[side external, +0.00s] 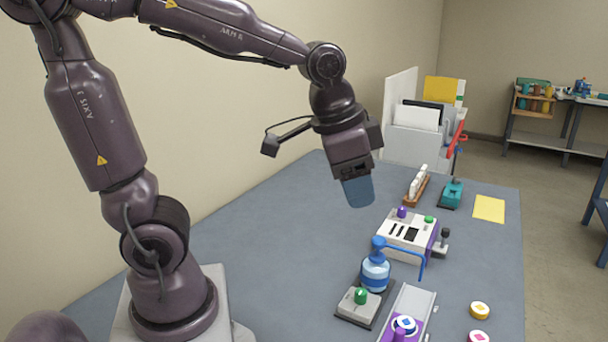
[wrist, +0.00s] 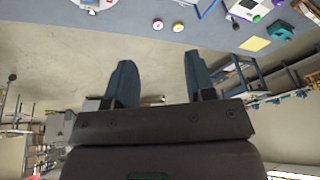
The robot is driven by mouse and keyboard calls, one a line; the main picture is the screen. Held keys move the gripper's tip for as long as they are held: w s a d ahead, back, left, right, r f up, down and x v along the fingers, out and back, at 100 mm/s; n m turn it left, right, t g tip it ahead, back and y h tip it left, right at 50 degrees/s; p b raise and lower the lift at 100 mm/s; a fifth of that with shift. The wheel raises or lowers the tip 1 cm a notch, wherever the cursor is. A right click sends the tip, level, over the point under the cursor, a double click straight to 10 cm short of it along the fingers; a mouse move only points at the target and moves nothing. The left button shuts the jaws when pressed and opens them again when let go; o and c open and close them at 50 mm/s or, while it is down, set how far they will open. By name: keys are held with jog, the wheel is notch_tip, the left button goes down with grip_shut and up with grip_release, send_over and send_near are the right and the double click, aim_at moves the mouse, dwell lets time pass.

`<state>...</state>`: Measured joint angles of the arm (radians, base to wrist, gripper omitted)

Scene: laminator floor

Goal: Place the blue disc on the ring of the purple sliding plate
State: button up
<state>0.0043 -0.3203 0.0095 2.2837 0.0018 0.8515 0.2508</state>
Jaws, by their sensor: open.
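The blue disc (side external: 405,323) has a white top with a blue mark. It lies on the purple sliding plate (side external: 387,334), at the front edge of the side view, and covers the spot where it rests; I cannot see a ring under it or tell how well it is centred. A purple knob (side external: 398,336) stands just in front of it. My gripper (side external: 358,192) is up in the air, behind and to the left of the plate, apart from everything. In the wrist view its two fingers (wrist: 157,60) are spread with nothing between them.
A yellow disc (side external: 479,309) and a pink disc (side external: 478,337) lie to the right of the plate. The left table surface is clear.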

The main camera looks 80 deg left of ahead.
jog(key=s+r+n+t, duration=0.1)
jog(key=s+n, duration=0.1)
jog(key=s, duration=0.5)
jog(key=shift+s+r+n+t, duration=0.4)
